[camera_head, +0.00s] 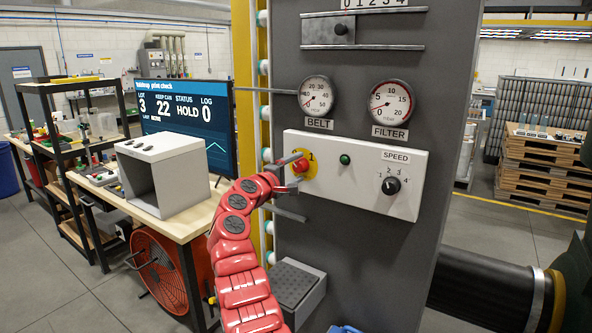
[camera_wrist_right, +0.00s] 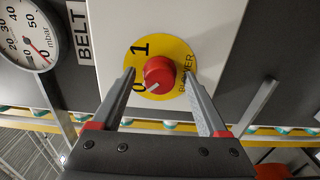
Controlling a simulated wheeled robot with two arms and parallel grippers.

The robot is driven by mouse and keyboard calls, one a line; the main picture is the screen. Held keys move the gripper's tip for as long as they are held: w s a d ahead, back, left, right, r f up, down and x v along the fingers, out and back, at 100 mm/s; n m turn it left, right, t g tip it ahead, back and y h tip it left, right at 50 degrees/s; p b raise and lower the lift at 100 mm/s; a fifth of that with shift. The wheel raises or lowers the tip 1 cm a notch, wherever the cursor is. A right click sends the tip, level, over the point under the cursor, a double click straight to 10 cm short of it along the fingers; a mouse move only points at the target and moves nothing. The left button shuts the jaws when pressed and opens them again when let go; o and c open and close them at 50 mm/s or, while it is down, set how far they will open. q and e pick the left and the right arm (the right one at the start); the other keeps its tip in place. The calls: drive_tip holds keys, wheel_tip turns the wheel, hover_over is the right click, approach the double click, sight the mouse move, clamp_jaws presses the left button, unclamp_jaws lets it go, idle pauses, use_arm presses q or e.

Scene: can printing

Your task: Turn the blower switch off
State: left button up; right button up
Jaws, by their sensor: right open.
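The blower switch is a red knob on a yellow disc, on the white control panel (camera_head: 355,168); in the head view the knob (camera_head: 300,166) is partly hidden by my gripper. In the right wrist view the knob (camera_wrist_right: 160,76) sits among the marks 0, 1 and BLOWER. A white mark on it points to the lower left, near the 0. My right gripper (camera_head: 292,174) is open, with one finger on each side of the knob in the right wrist view (camera_wrist_right: 161,74). I cannot tell whether the fingers touch it. My left gripper is not in view.
A green button (camera_head: 345,159) and a black speed dial (camera_head: 390,186) are on the same panel. The belt gauge (camera_head: 317,96) and filter gauge (camera_head: 391,103) are above it. A grey box (camera_head: 165,170) and a monitor (camera_head: 187,118) stand on the bench at left.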

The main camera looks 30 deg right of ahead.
drive_tip(key=b+v, duration=0.5)
drive_tip(key=v, duration=1.2)
drive_tip(key=shift+a, duration=0.2)
drive_tip(key=shift+s+f, duration=0.1)
drive_tip(key=shift+s, duration=0.05)
